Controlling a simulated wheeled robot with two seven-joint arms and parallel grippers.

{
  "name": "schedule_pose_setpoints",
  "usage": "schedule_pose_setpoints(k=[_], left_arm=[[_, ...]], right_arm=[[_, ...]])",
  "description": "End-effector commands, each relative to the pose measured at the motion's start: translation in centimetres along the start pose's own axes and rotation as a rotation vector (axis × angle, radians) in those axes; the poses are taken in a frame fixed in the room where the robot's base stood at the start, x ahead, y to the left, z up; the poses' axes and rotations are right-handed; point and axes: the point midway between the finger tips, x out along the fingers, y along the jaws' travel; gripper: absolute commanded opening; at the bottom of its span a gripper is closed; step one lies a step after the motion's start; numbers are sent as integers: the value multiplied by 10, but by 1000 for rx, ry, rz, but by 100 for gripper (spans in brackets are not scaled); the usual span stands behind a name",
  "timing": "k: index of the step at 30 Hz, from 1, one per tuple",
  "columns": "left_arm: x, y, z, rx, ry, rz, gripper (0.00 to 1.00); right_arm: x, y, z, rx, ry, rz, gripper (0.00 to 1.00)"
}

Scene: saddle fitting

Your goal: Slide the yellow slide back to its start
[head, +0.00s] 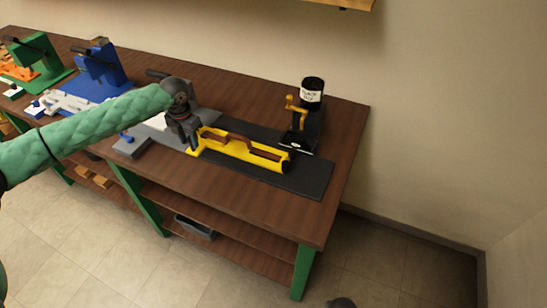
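The yellow slide (238,150) is a long trough on a dark flat base (312,180) on the workbench. A brown curved piece (232,138) lies along it. My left gripper (192,147) points down at the slide's left end, with its fingers beside or on that end. The view is too small to tell whether the fingers are apart or closed, or whether they touch the slide. My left forearm and wrist hide part of the bench left of the slide.
A black post with a white-labelled canister (312,90) and a yellow lever (296,104) stands behind the slide's right end. A blue fixture (100,66) and a green fixture (40,55) stand farther left. The bench's right end (345,140) is bare.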

Motion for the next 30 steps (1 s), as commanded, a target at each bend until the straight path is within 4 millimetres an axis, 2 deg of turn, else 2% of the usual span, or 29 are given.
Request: schedule_pose_setpoints(k=[17, 30], left_arm=[[-2, 0, 0, 0, 0, -1, 44], [-28, -1, 0, 1, 0, -2, 44]], right_arm=[[-1, 0, 0, 0, 0, 0, 43], [-22, -1, -3, 0, 0, 0, 43]])
